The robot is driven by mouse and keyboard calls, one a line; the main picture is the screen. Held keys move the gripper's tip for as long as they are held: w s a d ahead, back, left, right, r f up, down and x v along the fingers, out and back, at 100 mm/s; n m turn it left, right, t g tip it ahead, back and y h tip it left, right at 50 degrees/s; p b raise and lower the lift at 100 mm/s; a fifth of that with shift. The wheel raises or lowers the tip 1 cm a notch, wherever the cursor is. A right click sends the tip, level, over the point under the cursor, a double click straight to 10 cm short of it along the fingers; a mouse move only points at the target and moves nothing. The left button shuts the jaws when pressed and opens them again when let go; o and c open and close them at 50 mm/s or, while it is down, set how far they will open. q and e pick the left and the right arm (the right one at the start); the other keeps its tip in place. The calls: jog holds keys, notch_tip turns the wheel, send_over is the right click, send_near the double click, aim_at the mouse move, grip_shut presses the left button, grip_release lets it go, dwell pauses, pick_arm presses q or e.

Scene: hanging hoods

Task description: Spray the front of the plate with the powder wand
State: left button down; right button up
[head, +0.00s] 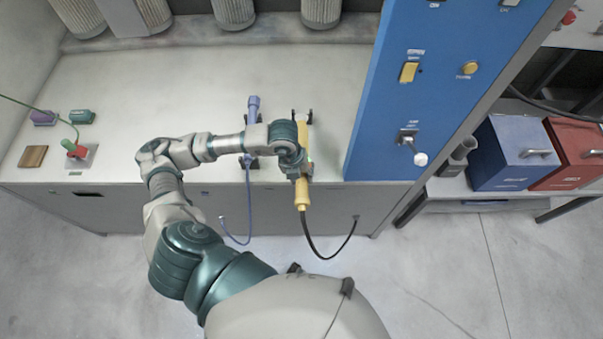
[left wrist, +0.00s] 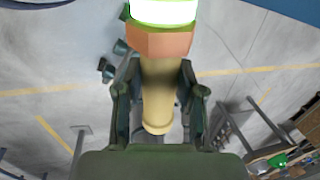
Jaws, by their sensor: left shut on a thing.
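My left gripper (head: 301,172) is at the front edge of the pale bench and shut on a yellow wand (head: 302,196). A black hose hangs from the wand's lower end. In the left wrist view the wand (left wrist: 158,95) runs between the two fingers of the gripper (left wrist: 157,100), with an orange collar and a bright green-white band at its top. My arm hides part of the wand in the head view. I cannot tell whether it still touches its dark holder. I cannot make out the plate in either view. My right gripper is not in view.
A blue-purple wand (head: 253,106) with a blue hose stands just left of my gripper. A tall blue panel (head: 388,110) with switches rises on the right. Blue (head: 510,152) and red (head: 570,150) boxes sit beyond it. The bench's left middle is clear.

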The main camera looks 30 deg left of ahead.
pick_arm(q)
jog(key=shift+a+r+p, duration=0.1)
jog(key=shift+r+p, duration=0.25)
jog(key=shift+r, duration=0.35)
jog(key=shift+d+r+p, duration=0.2)
jog(key=shift+r+p, duration=0.55)
jog(key=shift+r, duration=0.4)
jog(key=shift+w+a, duration=0.1)
